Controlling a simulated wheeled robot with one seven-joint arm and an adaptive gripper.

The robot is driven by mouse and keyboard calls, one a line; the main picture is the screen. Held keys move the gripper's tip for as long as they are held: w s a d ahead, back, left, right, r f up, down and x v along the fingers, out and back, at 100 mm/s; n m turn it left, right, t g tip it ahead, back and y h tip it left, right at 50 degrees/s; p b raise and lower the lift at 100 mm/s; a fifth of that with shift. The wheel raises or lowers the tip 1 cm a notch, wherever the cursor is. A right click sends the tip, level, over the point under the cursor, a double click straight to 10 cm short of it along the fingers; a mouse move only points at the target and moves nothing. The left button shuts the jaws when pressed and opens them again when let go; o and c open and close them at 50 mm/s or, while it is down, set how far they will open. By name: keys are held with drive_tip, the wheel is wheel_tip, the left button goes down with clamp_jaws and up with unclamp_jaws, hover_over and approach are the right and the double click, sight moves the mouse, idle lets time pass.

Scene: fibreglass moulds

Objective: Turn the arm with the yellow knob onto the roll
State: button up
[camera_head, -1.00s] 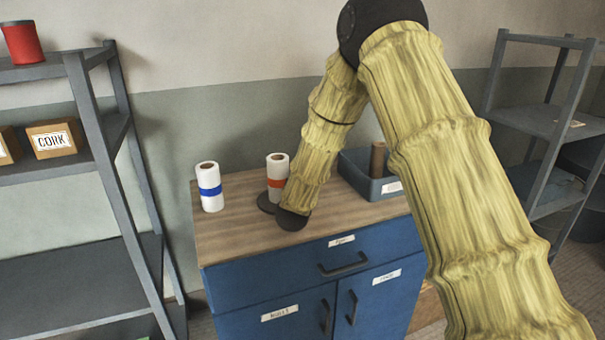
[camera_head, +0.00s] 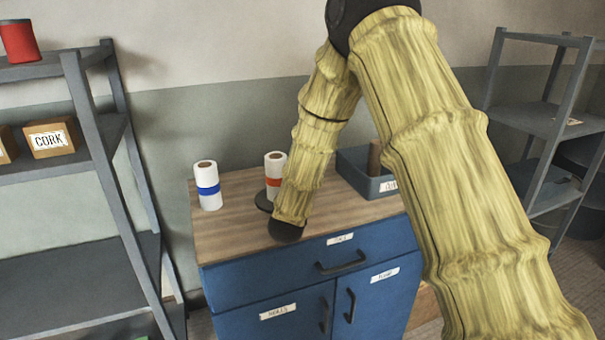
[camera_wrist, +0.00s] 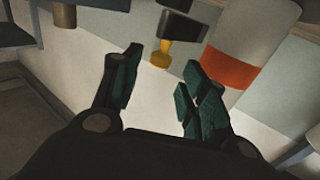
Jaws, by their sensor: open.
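The white roll with an orange-red band (camera_head: 274,163) stands on the wooden cabinet top, on a dark round base (camera_head: 264,200). My arm's dark end covers part of it, and my gripper is hidden in the head view. In the wrist view the roll (camera_wrist: 250,45) is at the upper right. A yellow knob (camera_wrist: 160,54) hangs from a black arm (camera_wrist: 180,25) left of the roll. My gripper (camera_wrist: 162,60) is open and empty. The knob appears between its fingertips in the picture; I cannot tell how far beyond them it is.
A white roll with a blue band (camera_head: 208,188) stands to the left. A grey-blue bin (camera_head: 358,182) with a brown roll inside stands at the back right. The blue cabinet (camera_head: 265,275) has drawers and doors below. Grey shelves flank it.

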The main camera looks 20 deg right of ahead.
drive_tip(key=v, duration=0.7)
drive_tip(key=shift+c, duration=0.2)
drive_tip(key=shift+w+d, duration=0.1)
drive_tip(key=c, duration=0.3)
drive_tip(key=shift+w+d+r, duration=0.1)
drive_tip(key=shift+d+r, duration=0.1)
drive_tip(key=c, duration=0.4)
drive_tip(key=d+r+y, duration=0.1)
drive_tip(key=w+d+m+t+y+p, duration=0.1)
drive_tip(key=d, duration=0.1)
drive_tip(key=w+d+r+m+t+y, duration=0.1)
drive_tip(key=shift+d+r, duration=0.3)
drive_tip(key=shift+d, duration=0.05)
clamp_jaws()
drive_tip(key=s+d+f+m+g+y+p, duration=0.1)
drive_tip(key=s+d+m+y+p, duration=0.2)
drive_tip(key=s+d+m+y, duration=0.55)
drive_tip(key=w+a+f+n+y+p, duration=0.1)
drive_tip(key=w+a+f+n+p, duration=0.1)
drive_tip(key=w, duration=1.1)
drive_tip(key=shift+w+a+n+y+p, duration=0.2)
drive_tip(key=shift+a+n+y+p, duration=0.15)
drive_tip(key=shift+a+p, duration=0.4)
